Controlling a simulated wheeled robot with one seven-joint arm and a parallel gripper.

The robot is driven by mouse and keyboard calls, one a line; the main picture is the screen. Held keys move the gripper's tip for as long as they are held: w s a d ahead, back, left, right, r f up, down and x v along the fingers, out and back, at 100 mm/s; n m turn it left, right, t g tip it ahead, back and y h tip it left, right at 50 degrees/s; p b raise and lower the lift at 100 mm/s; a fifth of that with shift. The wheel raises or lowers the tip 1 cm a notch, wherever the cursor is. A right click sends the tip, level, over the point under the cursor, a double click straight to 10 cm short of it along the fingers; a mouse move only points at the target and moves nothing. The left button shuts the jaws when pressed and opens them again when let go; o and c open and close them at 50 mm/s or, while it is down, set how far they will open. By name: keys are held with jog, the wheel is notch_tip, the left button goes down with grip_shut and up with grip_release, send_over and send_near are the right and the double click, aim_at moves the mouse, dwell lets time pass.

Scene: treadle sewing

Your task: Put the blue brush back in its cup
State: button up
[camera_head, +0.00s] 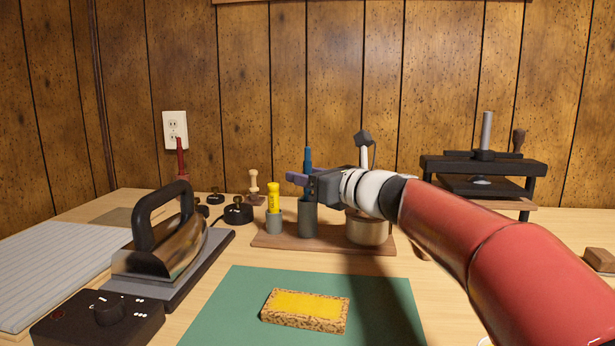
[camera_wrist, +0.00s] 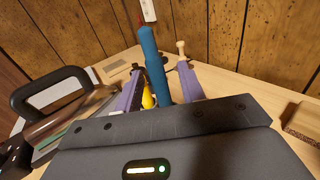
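The blue brush (camera_head: 308,159) stands nearly upright above a grey cup (camera_head: 308,219) on a brown wooden board (camera_head: 276,240); its lower end seems to be inside the cup, but my gripper partly hides it. My gripper (camera_head: 298,178) is at the brush, above the cup's rim. In the wrist view, its two purple fingers (camera_wrist: 157,88) stand apart on either side of the blue brush (camera_wrist: 151,58). Gaps show between fingers and brush, so the gripper looks open around it.
A yellow brush (camera_head: 273,197) stands in a smaller cup just left. A round tin (camera_head: 369,231) is on the right under my arm. An iron (camera_head: 160,247) stands left, a press (camera_head: 484,172) back right. A sponge-like block (camera_head: 305,311) lies on the green mat (camera_head: 225,318).

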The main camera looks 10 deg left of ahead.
jog(key=v, duration=0.7)
jog(key=shift+s+d, duration=0.2)
jog(key=shift+d, duration=0.15)
